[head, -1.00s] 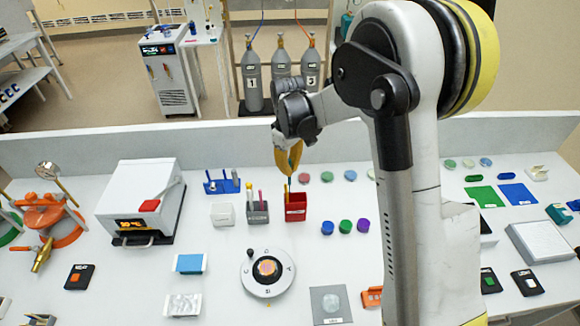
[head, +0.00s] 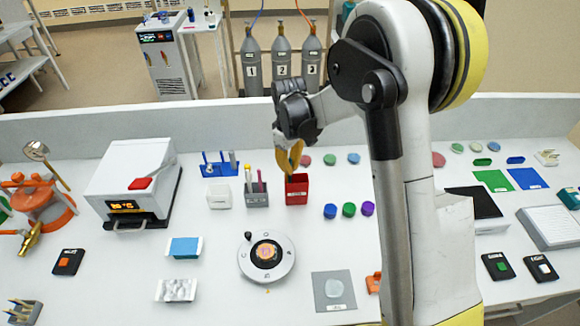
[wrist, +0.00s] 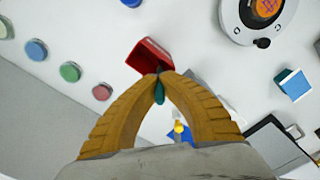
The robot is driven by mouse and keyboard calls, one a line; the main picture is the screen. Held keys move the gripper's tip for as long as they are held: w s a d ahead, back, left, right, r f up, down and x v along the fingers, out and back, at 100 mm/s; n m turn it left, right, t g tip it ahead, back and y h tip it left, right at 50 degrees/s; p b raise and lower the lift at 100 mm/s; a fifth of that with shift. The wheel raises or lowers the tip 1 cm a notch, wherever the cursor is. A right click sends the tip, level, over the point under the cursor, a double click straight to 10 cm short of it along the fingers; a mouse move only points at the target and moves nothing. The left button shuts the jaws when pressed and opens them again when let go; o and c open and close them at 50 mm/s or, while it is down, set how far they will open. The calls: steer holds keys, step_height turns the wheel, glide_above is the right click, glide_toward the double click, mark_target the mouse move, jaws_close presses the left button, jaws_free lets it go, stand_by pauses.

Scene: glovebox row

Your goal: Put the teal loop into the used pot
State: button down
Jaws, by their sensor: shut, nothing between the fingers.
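My gripper (head: 290,170) is shut, its yellow fingertips meeting at the rim of the red pot (head: 297,190). The pot's label is too small to read; I take it as the used pot. In the wrist view the fingertips (wrist: 159,73) are at the near edge of the red pot (wrist: 151,52). A short teal piece (wrist: 159,93), probably the teal loop, shows in the gap between the fingers. I cannot tell whether it touches them or stands beyond. In the head view the teal loop is hidden behind the fingers or pot.
A grey pot (head: 257,198) with coloured sticks stands just left of the red pot, with a white block (head: 220,196) beside it. A blue rack (head: 221,169) is behind. Coloured caps (head: 349,209) lie to the right. A round dial device (head: 266,256) is in front.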

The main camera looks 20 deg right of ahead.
steer(key=shift+f+b, duration=0.5)
stand_by(0.3)
stand_by(0.4)
steer(key=c, duration=1.5)
jaws_free()
steer(key=shift+c, duration=0.2)
steer(key=shift+r+p, duration=2.5)
steer(key=shift+r, duration=2.05)
